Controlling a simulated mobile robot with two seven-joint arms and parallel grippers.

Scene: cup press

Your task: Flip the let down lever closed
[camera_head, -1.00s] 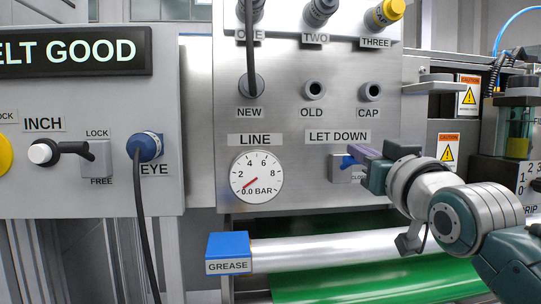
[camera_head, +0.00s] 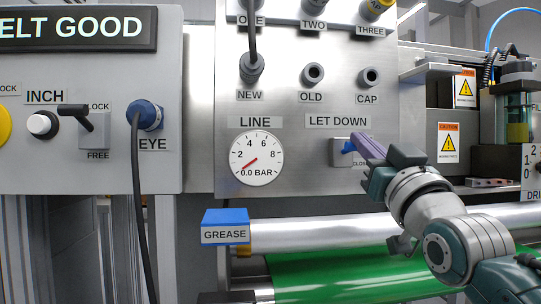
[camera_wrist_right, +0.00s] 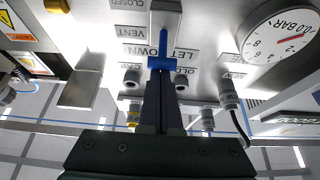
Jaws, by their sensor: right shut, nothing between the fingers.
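The let down lever is a small blue handle (camera_head: 349,147) on a grey block (camera_head: 340,158) below the LET DOWN label. The blue handle also shows in the right wrist view (camera_wrist_right: 168,63), sticking out from its block (camera_wrist_right: 166,16). My right gripper (camera_head: 359,141) is shut, with purple fingers and nothing between them. In the right wrist view its fingertips (camera_wrist_right: 161,74) are right at the blue handle, overlapping it; I cannot tell if they touch. The fingers partly cover the CLOSED label in the head view. My left gripper is not in view.
A LINE gauge (camera_head: 257,159) reading 0.0 BAR is left of the lever. A blue GREASE box (camera_head: 225,226), a metal roller (camera_head: 310,236) and a green belt (camera_head: 340,275) lie below. A warning-labelled unit (camera_head: 448,142) stands right.

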